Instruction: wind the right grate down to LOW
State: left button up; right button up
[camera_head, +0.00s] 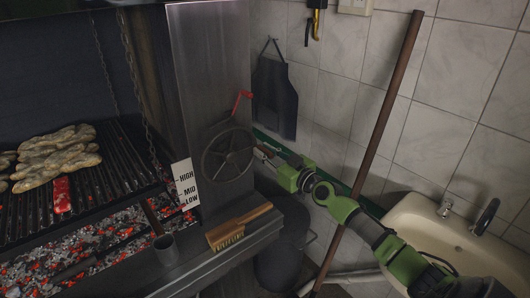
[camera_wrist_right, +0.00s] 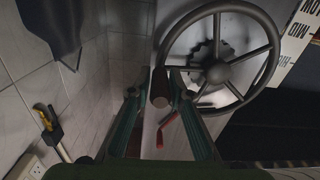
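The dark spoked hand wheel (camera_head: 228,152) is on the steel post, right of the grill. The white scale (camera_head: 185,184) beside it reads HIGH, MID, LOW from top to bottom. The grate (camera_head: 100,187) hangs above the embers; its near right edge is around MID, exact level unclear. My right gripper (camera_head: 264,153) is at the wheel's right rim. In the right wrist view, the wheel (camera_wrist_right: 218,72) is at upper right. Its knob-like handle (camera_wrist_right: 160,88) stands between the fingertips of my gripper (camera_wrist_right: 160,84), which look parted with small gaps. My left gripper is out of view.
A red lever (camera_head: 241,100) sits on the post above the wheel; it also shows in the wrist view (camera_wrist_right: 167,128). A wooden brush (camera_head: 238,226) lies on the ledge below. Meat (camera_head: 58,155) is on the grate. A brown pole (camera_head: 375,140) and sink (camera_head: 435,235) are right.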

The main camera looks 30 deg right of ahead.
grip_shut()
jog(key=shift+a+r+n, duration=0.1)
jog(key=shift+r+n, duration=0.7)
jog(key=shift+r, duration=0.05)
jog(key=o, duration=0.7)
grip_release()
jog(key=shift+w, duration=0.1)
jog(key=shift+a, duration=0.1)
